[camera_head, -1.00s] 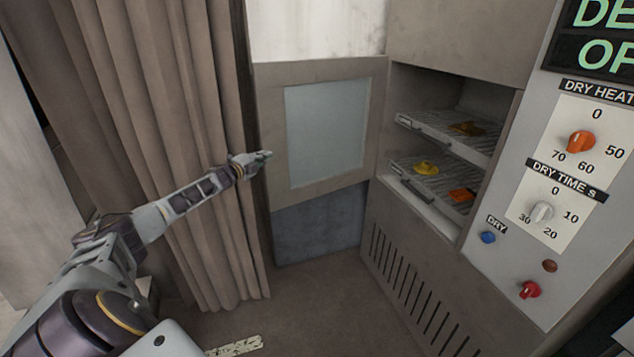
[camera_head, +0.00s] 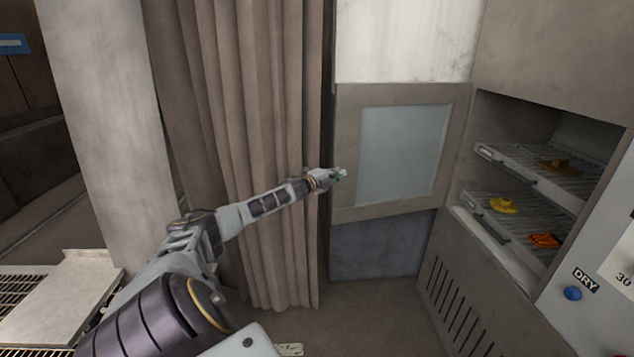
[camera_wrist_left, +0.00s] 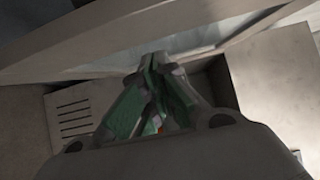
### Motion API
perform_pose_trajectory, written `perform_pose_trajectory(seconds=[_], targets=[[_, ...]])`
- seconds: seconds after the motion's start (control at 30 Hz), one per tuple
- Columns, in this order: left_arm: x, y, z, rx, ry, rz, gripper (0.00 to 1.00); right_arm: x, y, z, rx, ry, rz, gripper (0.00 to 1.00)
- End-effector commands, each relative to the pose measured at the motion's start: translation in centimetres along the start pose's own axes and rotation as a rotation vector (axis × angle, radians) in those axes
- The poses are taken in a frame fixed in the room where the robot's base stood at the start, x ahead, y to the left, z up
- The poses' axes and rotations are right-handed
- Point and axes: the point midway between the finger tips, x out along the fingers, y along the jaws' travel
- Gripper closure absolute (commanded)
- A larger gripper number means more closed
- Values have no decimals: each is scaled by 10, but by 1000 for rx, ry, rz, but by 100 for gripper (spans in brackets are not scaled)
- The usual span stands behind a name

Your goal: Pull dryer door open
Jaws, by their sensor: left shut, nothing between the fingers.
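The dryer door (camera_head: 455,140), a beige frame around a pale glass pane (camera_head: 402,155), stands swung wide open to the left of the dryer opening. My left gripper (camera_head: 340,174) is at the door's free left edge, in front of it in the picture. Its fingers (camera_wrist_left: 158,90) are shut and empty in the left wrist view, close to the door frame (camera_wrist_left: 90,40). I cannot tell whether they touch the door. The dryer interior (camera_head: 535,115) is exposed, with two wire racks holding small yellow, orange and brown pieces. My right gripper is not in view.
A brown curtain (camera_head: 270,90) hangs behind my left arm, left of the door. A vented lower panel (camera_head: 460,290) lies below the racks. A blue DRY button (camera_head: 573,293) is at the right. Floor (camera_head: 360,310) is clear below the door.

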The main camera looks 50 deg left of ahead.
Motion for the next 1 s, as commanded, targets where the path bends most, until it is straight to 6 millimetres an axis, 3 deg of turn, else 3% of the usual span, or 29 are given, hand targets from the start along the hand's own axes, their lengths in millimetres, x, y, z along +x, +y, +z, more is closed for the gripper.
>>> perform_pose_trajectory(seconds=[1.0], targets=[[-21, 0, 3, 1, 0, 1, 100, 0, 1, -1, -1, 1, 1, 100]])
